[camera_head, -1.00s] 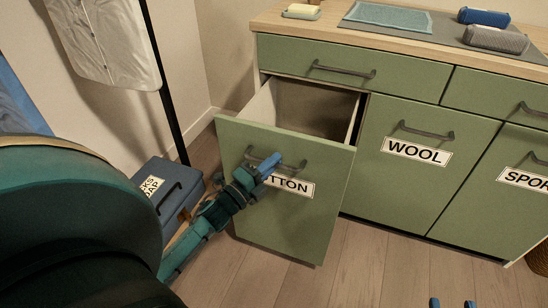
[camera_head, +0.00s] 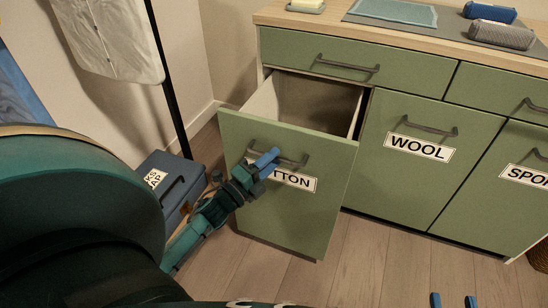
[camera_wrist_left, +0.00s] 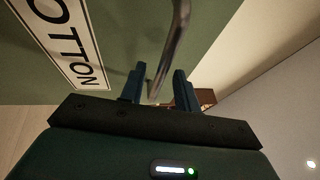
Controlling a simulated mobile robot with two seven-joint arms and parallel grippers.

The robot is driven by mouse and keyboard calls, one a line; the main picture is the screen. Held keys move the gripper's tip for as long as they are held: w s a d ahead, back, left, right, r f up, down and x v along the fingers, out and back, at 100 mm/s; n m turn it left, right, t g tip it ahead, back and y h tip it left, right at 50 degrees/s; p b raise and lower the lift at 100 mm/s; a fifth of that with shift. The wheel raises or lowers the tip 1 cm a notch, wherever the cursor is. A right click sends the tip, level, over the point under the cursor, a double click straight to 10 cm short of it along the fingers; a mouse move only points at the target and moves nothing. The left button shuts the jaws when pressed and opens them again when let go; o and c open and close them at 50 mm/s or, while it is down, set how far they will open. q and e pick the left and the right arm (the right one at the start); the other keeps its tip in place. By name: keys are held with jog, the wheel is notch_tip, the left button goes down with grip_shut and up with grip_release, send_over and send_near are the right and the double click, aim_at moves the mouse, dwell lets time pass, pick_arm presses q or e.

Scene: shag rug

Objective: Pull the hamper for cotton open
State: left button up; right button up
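The hamper for cotton (camera_head: 285,215) is a green tilt-out or pull-out front with a partly covered "COTTON" label (camera_head: 298,181) and a dark bar handle (camera_head: 290,161). It stands out from the cabinet, and its pale inside shows above the front. My left gripper (camera_head: 266,160) is at this handle. In the left wrist view its two fingers (camera_wrist_left: 159,90) are apart, with the handle bar (camera_wrist_left: 172,45) between them and gaps visible beside the bar. My right gripper (camera_head: 453,301) shows only its two separated fingertips at the bottom edge, away from the cabinet.
The wool hamper (camera_head: 415,165) and sport hamper (camera_head: 510,190) are closed, as is the drawer (camera_head: 300,52) above. A blue-grey box (camera_head: 175,185) stands on the floor to the left, close to my left arm. The wooden floor (camera_head: 365,260) in front is clear.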

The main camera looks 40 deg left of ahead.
pick_arm(q)
jog(key=p+v, duration=0.1)
jog(key=v, duration=1.1)
pick_arm(e)
jog(key=shift+s+d+f+m+g+h, duration=0.1)
jog(key=shift+d+f+m+g+h, duration=0.15)
jog(key=shift+g+h, duration=0.2)
pick_arm(q)
jog(key=shift+w, duration=0.1)
pick_arm(e)
jog(key=shift+r, duration=0.15)
